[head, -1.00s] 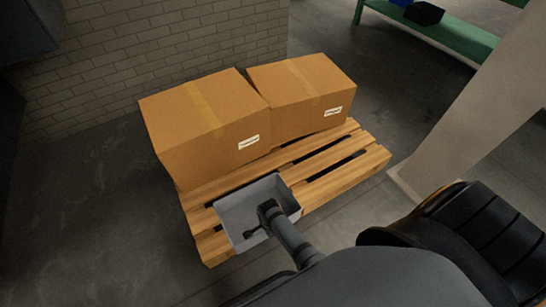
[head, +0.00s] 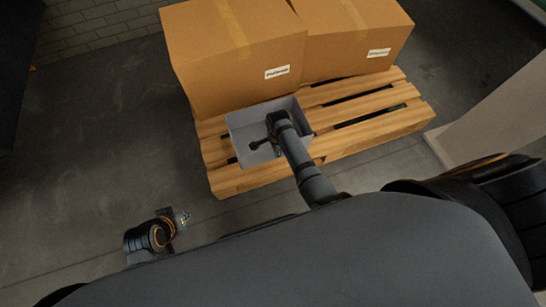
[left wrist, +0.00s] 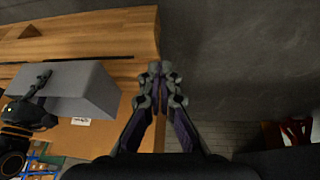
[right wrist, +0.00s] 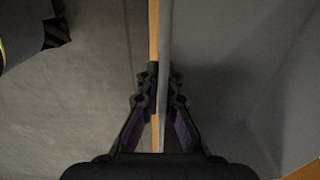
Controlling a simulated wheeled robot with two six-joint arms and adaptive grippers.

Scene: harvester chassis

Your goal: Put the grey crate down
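The grey crate (head: 238,124) is an open-topped box over the front of the wooden pallet, before the cardboard boxes. In the head view I cannot tell whether it rests on the boards or hangs just above. My right gripper (head: 262,145) is at the crate's near wall. In the right wrist view its fingers (right wrist: 162,85) are closed on both sides of the thin crate wall (right wrist: 164,40). My left gripper (head: 182,217) is off to the left over the floor, empty. Its fingertips (left wrist: 161,70) meet in the left wrist view, where the crate (left wrist: 75,82) also shows.
The pallet (head: 233,180) has bare boards right of the crate. Two cardboard boxes (head: 235,75) (head: 355,40) stand along its back. A pale post (head: 490,120) rises at the right. The floor (head: 100,130) left of the pallet is clear.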

